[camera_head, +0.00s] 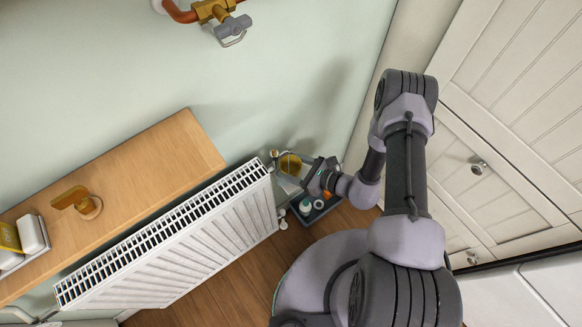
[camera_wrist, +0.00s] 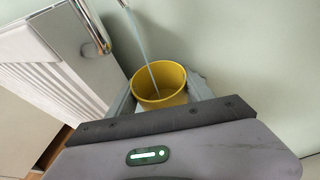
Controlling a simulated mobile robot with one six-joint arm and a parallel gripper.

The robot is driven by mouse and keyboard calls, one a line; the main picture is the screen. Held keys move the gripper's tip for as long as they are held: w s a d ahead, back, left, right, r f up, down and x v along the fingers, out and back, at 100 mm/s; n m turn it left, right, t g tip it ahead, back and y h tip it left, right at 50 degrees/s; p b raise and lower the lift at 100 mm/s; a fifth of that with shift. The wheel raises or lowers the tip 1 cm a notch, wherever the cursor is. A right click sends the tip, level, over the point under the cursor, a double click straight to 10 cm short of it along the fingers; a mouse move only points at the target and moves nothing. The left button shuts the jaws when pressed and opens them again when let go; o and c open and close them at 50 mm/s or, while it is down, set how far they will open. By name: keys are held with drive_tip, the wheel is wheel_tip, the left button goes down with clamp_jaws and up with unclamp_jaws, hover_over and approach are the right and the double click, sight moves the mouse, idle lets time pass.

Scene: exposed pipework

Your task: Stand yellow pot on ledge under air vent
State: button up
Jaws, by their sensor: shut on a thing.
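The yellow pot (camera_head: 290,163) is near the wall beyond the right end of the radiator in the head view. The pot's underside is hidden. I cannot make out an air vent or tell which surface is the ledge.
A white radiator (camera_head: 190,243) stands left of my gripper, below a wooden shelf (camera_head: 135,170) holding a brown object (camera_head: 77,201). A dark tray (camera_head: 325,207) with bottles is on the floor under my gripper. White panelled doors (camera_head: 500,150) flank my arm on the right. A brass valve (camera_head: 214,10) is high on the wall.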

drive_tip(key=shift+f, duration=0.1)
drive_tip(key=o, duration=1.5)
